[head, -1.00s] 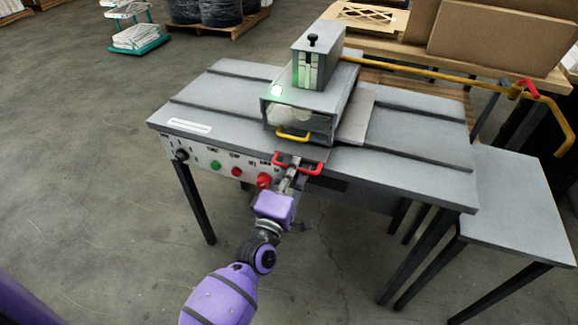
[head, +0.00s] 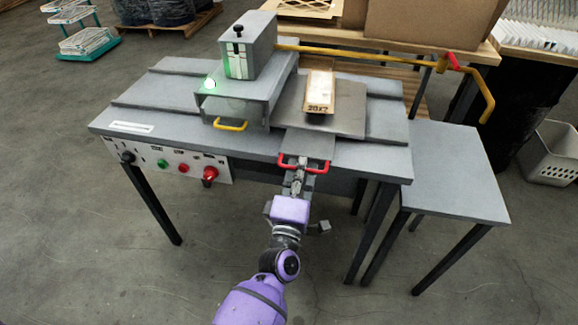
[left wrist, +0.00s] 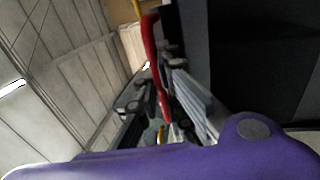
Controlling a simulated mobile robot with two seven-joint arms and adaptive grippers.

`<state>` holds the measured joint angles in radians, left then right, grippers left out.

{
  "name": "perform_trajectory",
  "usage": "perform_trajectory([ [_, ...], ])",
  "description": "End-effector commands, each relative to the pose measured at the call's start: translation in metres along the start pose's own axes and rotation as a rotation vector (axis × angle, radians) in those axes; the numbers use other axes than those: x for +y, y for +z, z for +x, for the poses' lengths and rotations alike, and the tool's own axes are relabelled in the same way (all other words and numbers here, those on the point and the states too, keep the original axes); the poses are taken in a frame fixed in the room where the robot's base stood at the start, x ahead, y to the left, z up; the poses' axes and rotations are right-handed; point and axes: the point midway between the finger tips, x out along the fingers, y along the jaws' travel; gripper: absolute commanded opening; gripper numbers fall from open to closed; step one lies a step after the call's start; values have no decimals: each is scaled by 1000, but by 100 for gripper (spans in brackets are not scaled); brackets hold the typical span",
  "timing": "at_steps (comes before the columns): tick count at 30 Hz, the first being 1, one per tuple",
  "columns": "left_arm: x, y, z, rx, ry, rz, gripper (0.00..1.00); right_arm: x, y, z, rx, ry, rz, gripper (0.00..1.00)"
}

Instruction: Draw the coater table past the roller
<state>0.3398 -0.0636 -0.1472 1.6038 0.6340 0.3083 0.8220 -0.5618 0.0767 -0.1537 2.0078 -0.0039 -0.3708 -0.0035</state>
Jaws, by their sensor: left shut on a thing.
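The coater table is a grey sliding plate (head: 345,116) on the grey machine bench (head: 160,92). It sticks out to the right of the grey roller housing (head: 240,97), which has a yellow handle (head: 231,125) and a green light. A box marked 20X? (head: 320,92) lies on the plate. A red handle (head: 289,160) is at the plate's front tongue; it also shows in the left wrist view (left wrist: 150,45). My left gripper (head: 298,168) is shut on the red handle. My right gripper is not in view.
A yellow bar (head: 380,57) runs from the housing to the right. A lower grey side table (head: 455,180) stands at the right. A control panel with a red knob (head: 209,174) is on the bench front. A white basket (head: 553,150) stands at far right.

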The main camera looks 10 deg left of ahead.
Motion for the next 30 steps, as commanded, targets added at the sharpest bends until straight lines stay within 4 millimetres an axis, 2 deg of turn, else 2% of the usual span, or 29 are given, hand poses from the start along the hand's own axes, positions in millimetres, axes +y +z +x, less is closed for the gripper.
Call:
perform_trajectory([
  [4, -1, 9, 0, -4, -3, 0, 0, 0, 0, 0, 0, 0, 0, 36],
  [16, -1, 10, 0, -3, -2, 1, 0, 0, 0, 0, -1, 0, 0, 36],
  [17, -1, 10, 0, -3, -2, 1, 10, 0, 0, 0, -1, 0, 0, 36],
  [21, -1, 10, 0, -2, -2, 1, 27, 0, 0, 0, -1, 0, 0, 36],
  [30, 0, 9, -1, 0, -1, 1, 27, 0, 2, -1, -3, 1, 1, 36],
])
